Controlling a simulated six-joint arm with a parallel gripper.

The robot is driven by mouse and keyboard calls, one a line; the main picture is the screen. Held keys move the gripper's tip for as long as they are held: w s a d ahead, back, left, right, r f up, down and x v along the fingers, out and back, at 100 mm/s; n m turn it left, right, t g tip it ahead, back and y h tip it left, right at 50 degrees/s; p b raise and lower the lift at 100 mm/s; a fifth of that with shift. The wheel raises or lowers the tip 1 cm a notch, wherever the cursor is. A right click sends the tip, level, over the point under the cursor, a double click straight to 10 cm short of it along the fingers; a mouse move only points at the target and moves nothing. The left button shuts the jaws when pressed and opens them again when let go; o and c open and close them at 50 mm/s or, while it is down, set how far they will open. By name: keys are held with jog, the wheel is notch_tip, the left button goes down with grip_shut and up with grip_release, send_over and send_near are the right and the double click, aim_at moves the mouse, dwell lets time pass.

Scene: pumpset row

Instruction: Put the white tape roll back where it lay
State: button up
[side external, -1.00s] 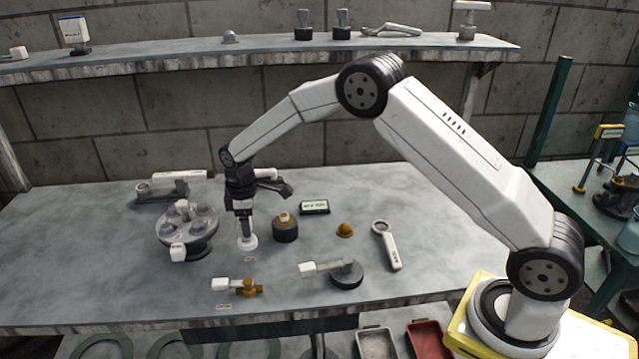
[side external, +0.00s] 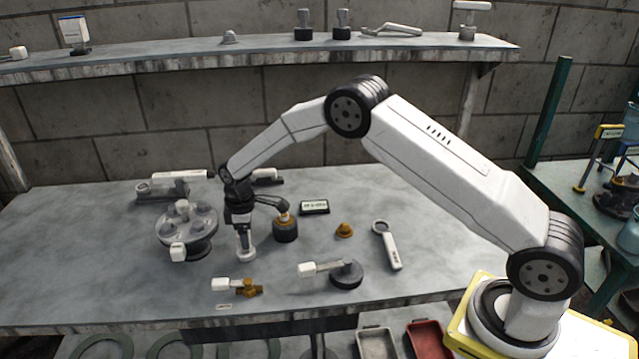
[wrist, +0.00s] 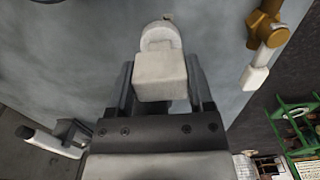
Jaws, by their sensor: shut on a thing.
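The white tape roll (side external: 246,253) is at the tip of my gripper (side external: 243,234), low at the bench top between the flanged pump part and the dark round part with a brass top. My gripper points down and is shut on it. In the wrist view, a white blocky piece with a rounded end (wrist: 160,75) sits between the two dark fingers of my gripper (wrist: 162,92). I cannot tell whether the roll touches the bench. The spot under it is hidden.
The grey flanged part (side external: 187,228) stands close on the left. The dark part with a brass top (side external: 285,229) stands close on the right. A brass valve (side external: 247,287) lies in front.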

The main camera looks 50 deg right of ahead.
jog(key=o, duration=1.3)
jog(key=shift+f, duration=0.1)
jog(key=shift+o, duration=0.2)
notch_tip(320, 180, up, 12)
dwell(0.4)
jog(key=s+d+m+t, duration=0.1)
jog(key=s+m, duration=0.3)
jog(key=s, duration=1)
jog(key=s+d+m+t, duration=0.1)
jog(key=s+m, duration=0.4)
jog(key=s, duration=0.9)
jog(key=shift+s+d+t, duration=0.25)
jog(key=shift+d+t, duration=0.05)
jog(key=shift+d, duration=0.6)
